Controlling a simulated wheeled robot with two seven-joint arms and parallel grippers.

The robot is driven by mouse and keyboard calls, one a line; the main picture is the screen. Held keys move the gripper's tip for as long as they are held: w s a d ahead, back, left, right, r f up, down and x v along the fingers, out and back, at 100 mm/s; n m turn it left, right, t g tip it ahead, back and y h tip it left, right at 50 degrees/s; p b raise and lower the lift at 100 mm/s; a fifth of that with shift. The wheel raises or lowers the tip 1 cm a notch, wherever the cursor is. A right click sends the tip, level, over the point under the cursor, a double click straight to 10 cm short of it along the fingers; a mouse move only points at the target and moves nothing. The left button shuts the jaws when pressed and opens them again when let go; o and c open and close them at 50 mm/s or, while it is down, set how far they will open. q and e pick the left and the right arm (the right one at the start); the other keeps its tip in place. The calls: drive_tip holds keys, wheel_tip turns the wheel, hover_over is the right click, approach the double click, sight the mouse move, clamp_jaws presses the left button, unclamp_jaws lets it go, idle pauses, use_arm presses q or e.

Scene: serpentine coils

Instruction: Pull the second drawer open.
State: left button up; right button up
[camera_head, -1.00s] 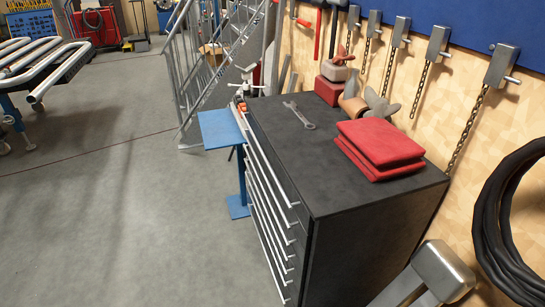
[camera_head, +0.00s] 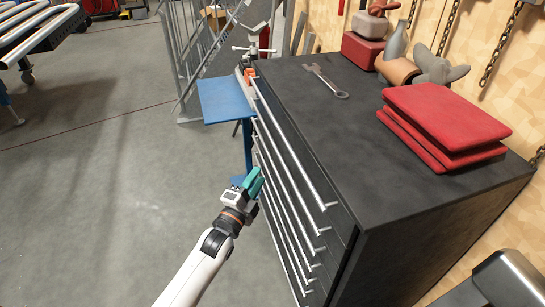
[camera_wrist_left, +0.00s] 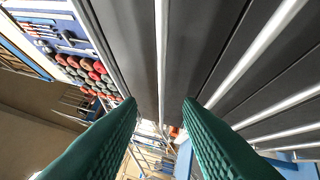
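A dark drawer cabinet (camera_head: 400,225) stands at the centre right in the head view. Its front faces left and carries several long silver bar handles. The second handle from the top (camera_head: 285,176) lies along the second drawer. All drawers look shut. My left gripper (camera_head: 254,183) is in front of the cabinet's front, close to the handles. In the left wrist view its two green fingers (camera_wrist_left: 162,105) are apart, with a silver handle bar (camera_wrist_left: 162,55) lined up between them, farther off. I cannot tell which drawer this bar belongs to. My right gripper is not in view.
Red folded cloths (camera_head: 445,125) and a wrench (camera_head: 326,82) lie on the cabinet top. A blue stand (camera_head: 225,98) is beside the cabinet's far end. A grey metal object (camera_head: 505,285) is at the bottom right.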

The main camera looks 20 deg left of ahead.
use_arm(q)
drive_tip(key=x, duration=1)
drive_tip(key=shift+w, duration=0.15)
drive_tip(key=shift+f, duration=0.1)
drive_tip(key=shift+a, duration=0.1)
clamp_jaws()
